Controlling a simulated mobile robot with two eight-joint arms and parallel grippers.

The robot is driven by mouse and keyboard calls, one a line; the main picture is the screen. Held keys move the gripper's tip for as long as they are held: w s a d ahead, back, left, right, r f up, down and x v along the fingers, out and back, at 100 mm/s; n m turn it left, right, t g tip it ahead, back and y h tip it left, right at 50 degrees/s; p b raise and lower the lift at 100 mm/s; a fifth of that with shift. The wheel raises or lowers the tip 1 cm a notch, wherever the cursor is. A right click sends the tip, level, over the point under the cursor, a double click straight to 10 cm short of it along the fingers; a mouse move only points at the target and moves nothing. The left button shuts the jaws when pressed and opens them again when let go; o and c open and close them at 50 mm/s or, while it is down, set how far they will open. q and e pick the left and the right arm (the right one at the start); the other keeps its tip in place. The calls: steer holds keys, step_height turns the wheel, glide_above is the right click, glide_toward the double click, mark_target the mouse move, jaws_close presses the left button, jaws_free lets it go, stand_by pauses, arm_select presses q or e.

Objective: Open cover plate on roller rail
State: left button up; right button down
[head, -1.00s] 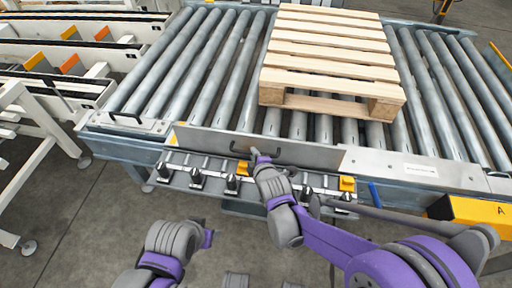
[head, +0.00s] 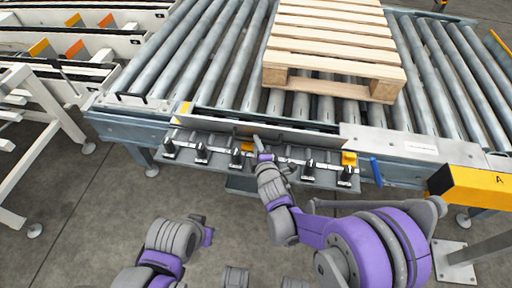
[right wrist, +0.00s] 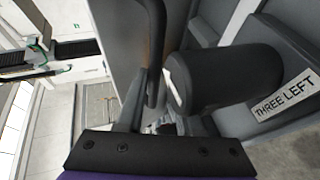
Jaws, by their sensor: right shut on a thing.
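The cover plate (head: 290,133) is a long grey panel at the near edge of the roller rail. It leans outward, with a dark gap between it and the rollers. Its dark handle shows in the right wrist view (right wrist: 155,45). My right gripper (head: 258,143) is at the middle of the plate, shut on that handle; its fingertips are small and partly hidden in the head view. My left gripper (head: 205,228) hangs low over the floor, away from the plate; its jaws are not clear.
A wooden pallet (head: 335,60) lies on the rollers behind. A yellow box (head: 475,187) is at the right.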

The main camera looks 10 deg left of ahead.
arm_select(q)
steer(key=shift+s, duration=0.2)
arm_select(e)
steer(key=shift+s+f, duration=0.3)
steer(key=shift+f, duration=0.1)
arm_select(q)
steer(key=shift+s, duration=0.1)
arm_select(e)
steer(key=c, duration=0.8)
jaws_free()
steer(key=shift+a, duration=0.1)
steer(key=shift+c, duration=0.2)
steer(key=shift+r, duration=0.1)
